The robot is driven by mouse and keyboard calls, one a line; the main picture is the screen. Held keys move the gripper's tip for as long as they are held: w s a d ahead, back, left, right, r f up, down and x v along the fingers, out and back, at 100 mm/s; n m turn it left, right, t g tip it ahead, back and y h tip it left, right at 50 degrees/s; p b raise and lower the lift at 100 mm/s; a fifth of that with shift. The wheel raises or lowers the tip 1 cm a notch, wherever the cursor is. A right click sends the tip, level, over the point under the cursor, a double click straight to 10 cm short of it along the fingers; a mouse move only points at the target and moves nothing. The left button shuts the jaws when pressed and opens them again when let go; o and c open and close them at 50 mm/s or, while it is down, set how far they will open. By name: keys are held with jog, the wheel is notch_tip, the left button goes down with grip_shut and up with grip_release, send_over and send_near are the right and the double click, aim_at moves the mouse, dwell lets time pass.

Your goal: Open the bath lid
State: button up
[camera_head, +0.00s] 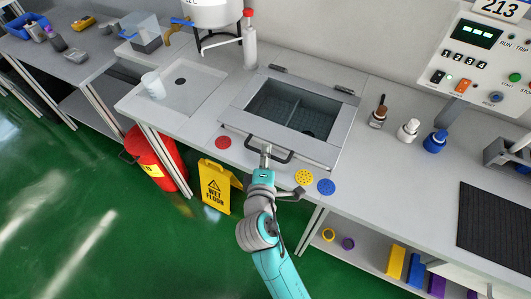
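The bath lid (233,117) is a grey frame around a dark, see-through window (290,107). It lies flat over the bath in the counter, with two dark hinges at its back edge. A dark bar handle (286,156) runs along the lid's front edge. My gripper (266,150) reaches up from below and is at the left part of this handle, overlapping it in the picture. The fingers are small and seen from behind, so I cannot tell whether they are closed around the bar.
Red (223,142), yellow (304,177) and blue (326,187) discs lie along the counter's front. Small bottles (408,130) stand right of the bath. A tall white bottle (250,45) stands behind left. A yellow wet-floor sign (214,187) and red bin (155,160) are below.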

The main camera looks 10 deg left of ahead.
jog(key=shift+w, duration=0.25)
grip_shut()
